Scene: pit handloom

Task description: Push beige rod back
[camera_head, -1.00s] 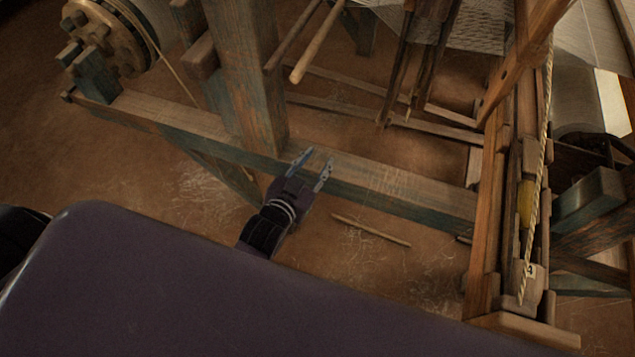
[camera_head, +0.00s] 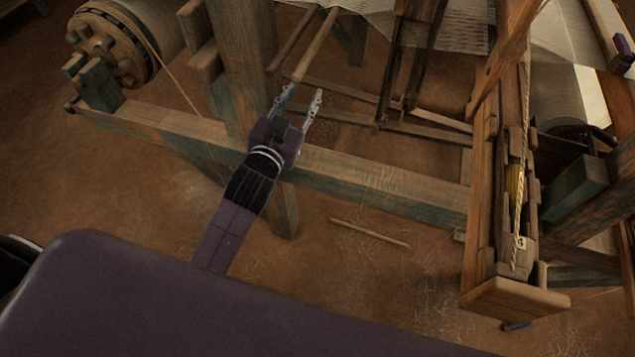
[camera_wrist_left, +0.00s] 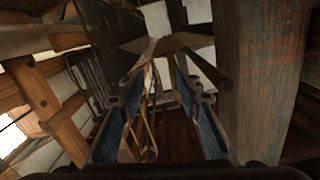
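The beige rod (camera_head: 317,45) slants down toward me from the upper part of the loom in the head view, with its near end free. My left gripper (camera_head: 302,95) is just below that near end, its two fingers apart and pointing up the picture toward it. I cannot tell whether a finger touches the rod. In the left wrist view my left gripper (camera_wrist_left: 158,110) has its blue-lined fingers spread, with brown rod-like parts beyond them. I cannot tell which of those is the beige rod. My right gripper is not in view.
A thick upright post (camera_head: 243,70) stands just left of my left gripper; it also fills the right of the wrist view (camera_wrist_left: 262,80). A darker rod (camera_head: 290,42) runs left of the beige rod. A low beam (camera_head: 380,185) crosses below. A loose stick (camera_head: 370,233) lies on the floor.

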